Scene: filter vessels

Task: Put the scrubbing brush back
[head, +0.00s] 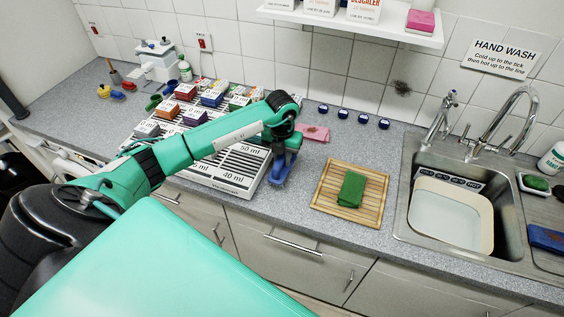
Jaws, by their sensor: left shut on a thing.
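My left gripper (286,142) reaches over the counter from the left, pointing down at the right end of the labelled white rack. It is shut on a blue thing (281,168) that looks like the scrubbing brush; its lower end hangs close to the rack's corner and the counter. The arm and gripper hide its upper part, and I cannot tell whether it touches the surface. The white rack (236,172) carries volume labels such as 50 ml and 40 ml. My right gripper is not in view.
A slatted wooden board (328,199) with a folded green cloth (352,188) lies right of the gripper. A pink cloth (314,132) lies behind it. The sink holds a white basin (450,220). A white dish (533,184) with a green pad stands at right.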

